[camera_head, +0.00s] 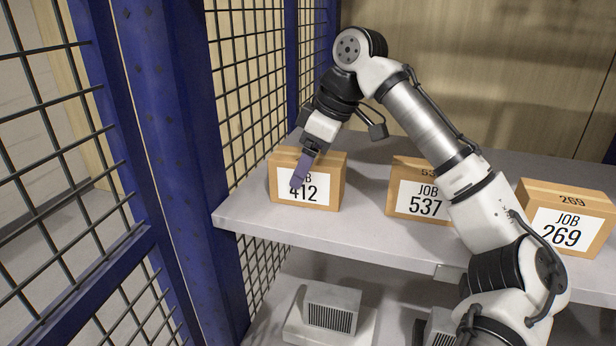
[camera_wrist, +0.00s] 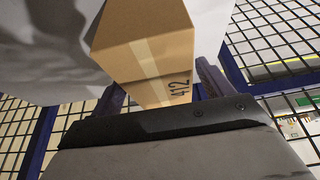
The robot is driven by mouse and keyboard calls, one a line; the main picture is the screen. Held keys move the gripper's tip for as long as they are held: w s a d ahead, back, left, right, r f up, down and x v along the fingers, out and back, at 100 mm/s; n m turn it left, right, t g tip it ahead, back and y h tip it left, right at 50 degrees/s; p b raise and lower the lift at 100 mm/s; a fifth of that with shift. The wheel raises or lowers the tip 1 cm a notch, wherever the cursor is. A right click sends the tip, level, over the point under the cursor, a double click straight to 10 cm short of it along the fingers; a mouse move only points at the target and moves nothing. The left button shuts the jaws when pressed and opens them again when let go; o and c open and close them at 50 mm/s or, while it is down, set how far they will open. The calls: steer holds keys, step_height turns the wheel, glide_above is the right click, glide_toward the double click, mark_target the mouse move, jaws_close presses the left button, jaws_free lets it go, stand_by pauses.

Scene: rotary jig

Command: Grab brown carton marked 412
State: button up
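The brown carton marked 412 (camera_head: 330,190) stands upright at the left end of the grey shelf, its white JOB 412 label facing out. My gripper (camera_head: 298,183) reaches down over it from above. One finger crosses in front of the label and hides part of it; the other finger is hidden in the head view. In the wrist view the carton (camera_wrist: 145,50) shows its taped face with 412 printed on it, between the two spread fingers of my gripper (camera_wrist: 160,90). The gripper is open; I cannot tell whether either finger touches the carton.
A carton marked 537 (camera_head: 407,196) and one marked 269 (camera_head: 560,222) stand to the right on the same shelf (camera_head: 365,236). A blue post (camera_head: 175,150) and black mesh close off the left side. A grey vented unit (camera_head: 332,308) sits below.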

steer(key=c, duration=1.2)
steer(key=shift+r, duration=0.2)
